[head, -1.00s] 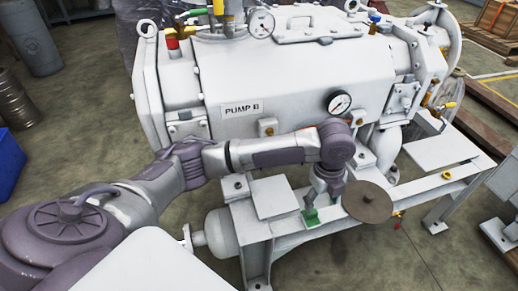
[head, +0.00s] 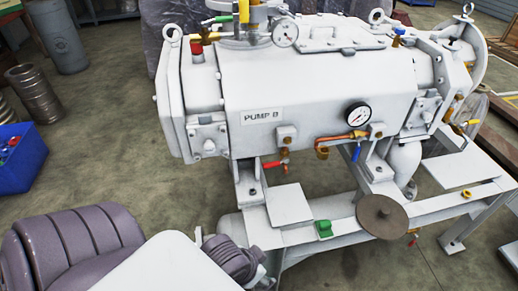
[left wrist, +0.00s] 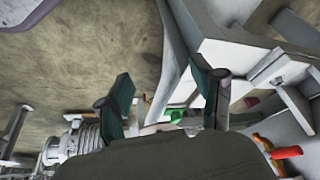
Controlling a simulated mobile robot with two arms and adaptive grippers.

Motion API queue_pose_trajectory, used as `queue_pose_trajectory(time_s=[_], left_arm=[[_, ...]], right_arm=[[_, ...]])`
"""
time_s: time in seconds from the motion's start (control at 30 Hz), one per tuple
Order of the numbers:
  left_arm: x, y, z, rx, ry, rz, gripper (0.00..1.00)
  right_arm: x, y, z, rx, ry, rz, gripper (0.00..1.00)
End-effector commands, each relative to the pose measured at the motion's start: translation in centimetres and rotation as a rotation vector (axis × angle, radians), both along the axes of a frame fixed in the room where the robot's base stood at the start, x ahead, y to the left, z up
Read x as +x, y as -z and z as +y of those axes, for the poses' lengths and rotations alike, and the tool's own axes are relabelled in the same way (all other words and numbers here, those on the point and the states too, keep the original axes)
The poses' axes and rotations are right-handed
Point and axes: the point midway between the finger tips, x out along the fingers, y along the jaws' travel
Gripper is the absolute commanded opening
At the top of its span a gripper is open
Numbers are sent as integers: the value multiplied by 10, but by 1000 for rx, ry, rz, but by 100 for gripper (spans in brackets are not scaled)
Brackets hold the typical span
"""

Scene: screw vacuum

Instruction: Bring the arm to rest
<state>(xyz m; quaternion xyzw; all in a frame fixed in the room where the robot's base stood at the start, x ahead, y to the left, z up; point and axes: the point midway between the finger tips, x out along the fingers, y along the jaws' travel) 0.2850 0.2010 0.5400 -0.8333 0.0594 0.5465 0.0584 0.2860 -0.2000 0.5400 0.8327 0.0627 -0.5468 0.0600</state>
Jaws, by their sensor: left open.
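The gripper itself cannot be made out in the head view. In the left wrist view my left gripper (left wrist: 162,78) is open, with its two dark green finger pads well apart and nothing between them. My right gripper is in neither view.
A large white pump (head: 300,85) marked PUMP B stands on a white frame (head: 450,199). A green piece (head: 323,230) and a round brown disc (head: 382,215) are on the frame. A blue bin (head: 20,160) stands at left; concrete floor (head: 100,140) is open between.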

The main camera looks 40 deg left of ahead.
Motion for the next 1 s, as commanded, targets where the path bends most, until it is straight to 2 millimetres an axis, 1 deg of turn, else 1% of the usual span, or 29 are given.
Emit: queue_pose_trajectory(time_s=[0.47, 0.57, 0.67, 0.73, 0.83, 0.93, 1.0], left_arm=[[1, 1, -1, 0, 7, 2, 67], [4, 6, -2, 0, 8, 13, 67], [10, 23, -3, 3, 9, 40, 67], [13, 42, -4, 5, 11, 64, 67], [9, 74, -4, 9, 15, 100, 67], [-4, 107, -2, 14, 19, 136, 67], [-20, 127, 0, 17, 22, 161, 67]], right_arm=[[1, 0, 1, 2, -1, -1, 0], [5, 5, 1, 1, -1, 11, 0], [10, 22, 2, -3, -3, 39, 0], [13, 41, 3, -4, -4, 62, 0], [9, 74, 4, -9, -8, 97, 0], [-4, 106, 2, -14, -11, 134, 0], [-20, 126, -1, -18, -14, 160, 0]])
